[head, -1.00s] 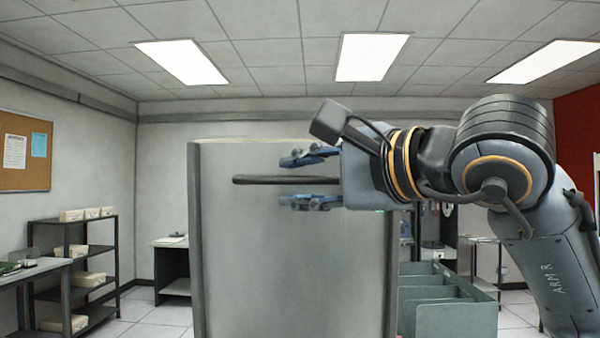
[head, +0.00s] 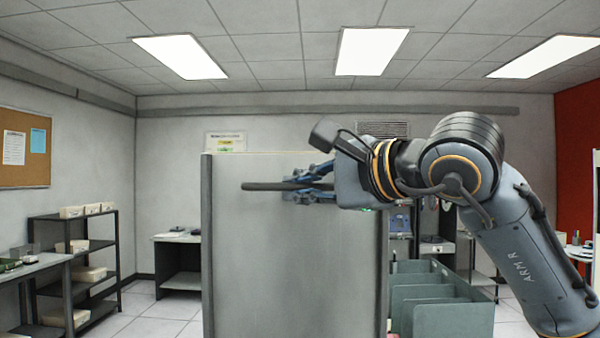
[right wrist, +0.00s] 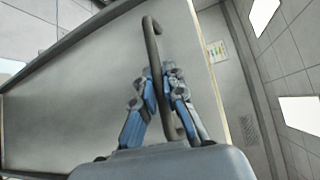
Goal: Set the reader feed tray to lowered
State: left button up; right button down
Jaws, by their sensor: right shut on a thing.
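The reader feed tray appears to be the large grey upright panel (head: 285,270) in the middle of the head view. It carries a dark bar handle (head: 258,187) near its top. My right gripper (head: 297,187) comes in from the right and is shut on the handle. In the right wrist view, the blue fingers (right wrist: 162,95) close around the dark handle (right wrist: 152,45), with the pale panel (right wrist: 80,85) behind it. My left gripper is not in view.
A green-grey divided bin (head: 450,320) stands on the floor right of the panel. A dark shelf unit (head: 75,262) with boxes and a bench (head: 30,268) are at the left. A small table (head: 178,238) stands behind the panel's left edge.

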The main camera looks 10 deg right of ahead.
jog(key=w+d+f+p, duration=0.1)
jog(key=w+p, duration=0.4)
jog(key=w, duration=0.7)
jog(key=w+d+f+p, duration=0.2)
jog(key=w+d+p, duration=0.2)
jog(key=w, duration=0.8)
jog(key=shift+w+f+p, duration=0.25)
jog(key=shift+f+p, duration=0.05)
jog(key=shift+p, duration=0.95)
